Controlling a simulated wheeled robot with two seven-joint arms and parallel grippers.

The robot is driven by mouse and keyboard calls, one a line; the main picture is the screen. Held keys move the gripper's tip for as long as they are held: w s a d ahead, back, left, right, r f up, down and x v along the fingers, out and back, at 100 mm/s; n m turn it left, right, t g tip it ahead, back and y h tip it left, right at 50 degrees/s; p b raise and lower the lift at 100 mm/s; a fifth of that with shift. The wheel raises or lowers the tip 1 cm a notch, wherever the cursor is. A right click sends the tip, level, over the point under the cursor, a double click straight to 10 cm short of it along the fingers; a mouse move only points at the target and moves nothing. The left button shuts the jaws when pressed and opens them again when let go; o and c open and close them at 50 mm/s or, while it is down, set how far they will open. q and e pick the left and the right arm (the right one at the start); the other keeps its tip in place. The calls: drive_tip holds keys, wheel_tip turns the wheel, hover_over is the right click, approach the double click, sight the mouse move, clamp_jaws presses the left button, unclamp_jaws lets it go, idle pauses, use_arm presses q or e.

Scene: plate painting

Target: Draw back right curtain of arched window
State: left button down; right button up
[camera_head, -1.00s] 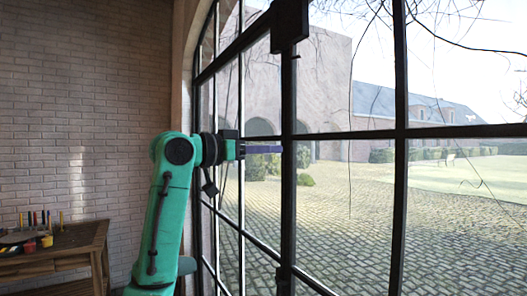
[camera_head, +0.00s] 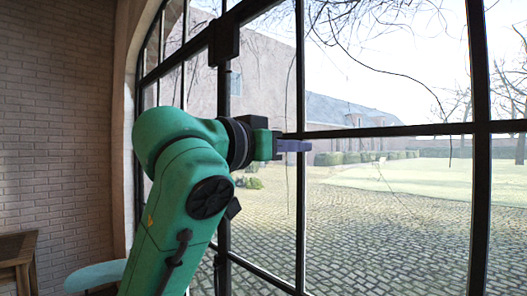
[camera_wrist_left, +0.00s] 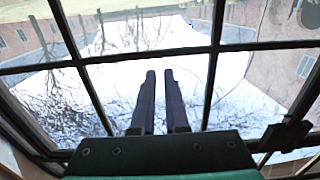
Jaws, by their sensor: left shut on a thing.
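The tall arched window (camera_head: 474,75) with a dark metal grid fills most of the head view and also shows in the wrist view (camera_wrist_left: 150,57). I cannot make out a curtain in either view. My left gripper (camera_head: 306,146) points right, level in front of the panes. In the wrist view its two dark fingers (camera_wrist_left: 160,75) are close together with a narrow gap. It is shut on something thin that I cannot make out. My right gripper is not in view.
A brick wall (camera_head: 55,130) stands at the left, with a wooden table (camera_head: 18,250) low at its edge. A dark block (camera_head: 223,43) sits on a window upright above my arm. Beyond the glass lies a cobbled yard (camera_head: 380,225).

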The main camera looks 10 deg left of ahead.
use_arm(q)
drive_tip(key=s+d, duration=0.6)
drive_tip(key=d, duration=0.4)
drive_tip(key=s+d, duration=0.6)
drive_tip(key=d, duration=0.4)
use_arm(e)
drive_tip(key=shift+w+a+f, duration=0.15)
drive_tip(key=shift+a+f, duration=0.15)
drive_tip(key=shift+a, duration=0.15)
use_arm(q)
drive_tip(key=shift+w, duration=0.1)
drive_tip(key=c, duration=0.9)
unclamp_jaws()
drive_tip(key=shift+d, duration=0.15)
drive_tip(key=w+a, duration=0.5)
drive_tip(key=a, duration=0.4)
drive_tip(key=w+a, duration=0.5)
drive_tip(key=a, duration=0.4)
drive_tip(key=w+a+p, duration=0.1)
drive_tip(key=w+a, duration=0.4)
drive_tip(key=a, duration=0.4)
drive_tip(key=shift+w, duration=0.35)
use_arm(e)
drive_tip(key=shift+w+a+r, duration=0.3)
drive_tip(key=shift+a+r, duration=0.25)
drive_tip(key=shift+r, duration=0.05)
